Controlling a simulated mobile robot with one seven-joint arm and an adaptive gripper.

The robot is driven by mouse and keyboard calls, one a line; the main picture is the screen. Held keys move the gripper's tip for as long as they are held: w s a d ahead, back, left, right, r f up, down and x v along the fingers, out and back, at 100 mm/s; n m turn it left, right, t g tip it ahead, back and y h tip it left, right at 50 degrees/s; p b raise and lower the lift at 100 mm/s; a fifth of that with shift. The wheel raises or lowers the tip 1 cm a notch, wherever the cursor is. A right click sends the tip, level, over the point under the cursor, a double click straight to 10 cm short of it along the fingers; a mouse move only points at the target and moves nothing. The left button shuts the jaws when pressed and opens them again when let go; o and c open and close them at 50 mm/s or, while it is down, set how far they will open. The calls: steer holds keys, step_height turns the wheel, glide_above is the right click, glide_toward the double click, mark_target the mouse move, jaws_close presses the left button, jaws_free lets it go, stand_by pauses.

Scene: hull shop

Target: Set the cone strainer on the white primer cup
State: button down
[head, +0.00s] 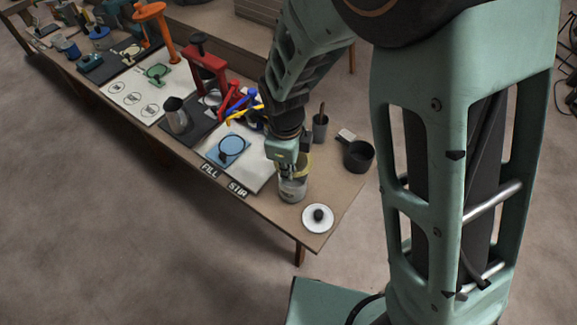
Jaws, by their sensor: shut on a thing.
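My gripper (287,160) is at the near right end of the bench, pointing down. It is shut on a pale yellow-rimmed thing, which looks like the cone strainer (304,164); the gripper hides much of it. Right below is a greyish-white, see-through cup (293,190), which looks like the white primer cup, standing on the bench. The strainer's rim shows at the level of the cup's mouth. I cannot tell whether the strainer touches the cup or is just above it.
A white round lid with a dark knob (318,217) lies near the bench's corner. A dark pot (358,156) and a small grey cup (320,127) stand behind right. A blue pad (230,149), metal jug (176,117) and red stand (204,68) are left.

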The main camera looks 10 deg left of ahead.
steer(key=shift+f+b, duration=2.15)
steer(key=shift+f, duration=1.15)
steer(key=c, duration=1.4)
jaws_free()
steer(key=shift+r, duration=0.15)
steer(key=shift+r+p, duration=3.2)
steer(key=shift+r, duration=0.25)
